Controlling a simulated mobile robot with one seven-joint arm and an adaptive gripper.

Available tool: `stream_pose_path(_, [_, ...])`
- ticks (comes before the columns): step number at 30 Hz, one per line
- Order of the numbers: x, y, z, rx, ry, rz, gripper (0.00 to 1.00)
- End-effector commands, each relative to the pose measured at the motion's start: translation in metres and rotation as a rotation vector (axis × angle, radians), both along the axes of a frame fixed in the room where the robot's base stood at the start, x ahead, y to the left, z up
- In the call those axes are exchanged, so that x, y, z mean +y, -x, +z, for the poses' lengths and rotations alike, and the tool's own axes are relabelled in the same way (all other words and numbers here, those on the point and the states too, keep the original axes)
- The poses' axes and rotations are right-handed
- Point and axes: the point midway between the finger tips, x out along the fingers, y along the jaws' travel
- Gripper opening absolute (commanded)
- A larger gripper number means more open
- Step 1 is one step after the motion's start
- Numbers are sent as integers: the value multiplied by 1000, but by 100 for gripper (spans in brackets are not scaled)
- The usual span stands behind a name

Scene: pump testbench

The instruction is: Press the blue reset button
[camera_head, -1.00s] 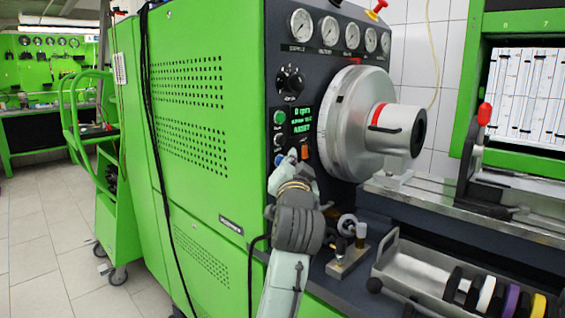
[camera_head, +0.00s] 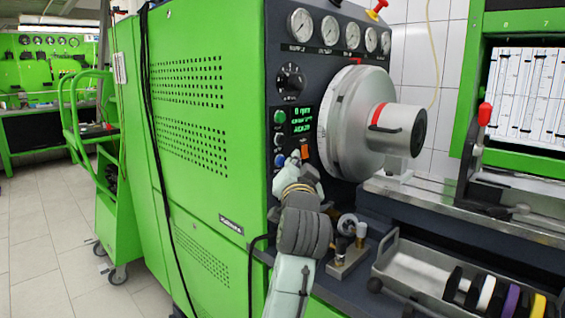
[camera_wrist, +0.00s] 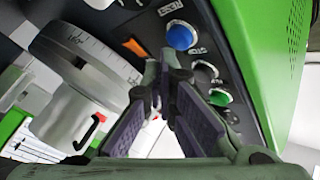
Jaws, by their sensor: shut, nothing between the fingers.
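The blue reset button (camera_head: 279,160) is the lowest of a column of round buttons on the dark panel. It also shows in the wrist view (camera_wrist: 181,37), unobstructed. My gripper (camera_wrist: 166,62) is shut and empty, its fingertips just below the blue button in that picture. In the head view my gripper (camera_head: 294,168) is close to the panel, slightly right of and below the blue button. I cannot tell how far the tips are from the panel surface, but they do not cover the button.
An orange switch (camera_head: 305,152) and a lit display (camera_head: 302,121) are to the right. A large metal chuck (camera_head: 345,120) juts out further right.

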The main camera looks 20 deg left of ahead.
Motion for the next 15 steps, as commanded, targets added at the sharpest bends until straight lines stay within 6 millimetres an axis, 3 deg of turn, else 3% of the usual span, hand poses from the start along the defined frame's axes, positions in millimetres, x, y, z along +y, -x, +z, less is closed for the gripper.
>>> stream_pose_path(11, [-4, 1, 0, -1, 0, -1, 0])
stream_pose_path(15, [-15, 4, 1, 0, -1, -3, 0])
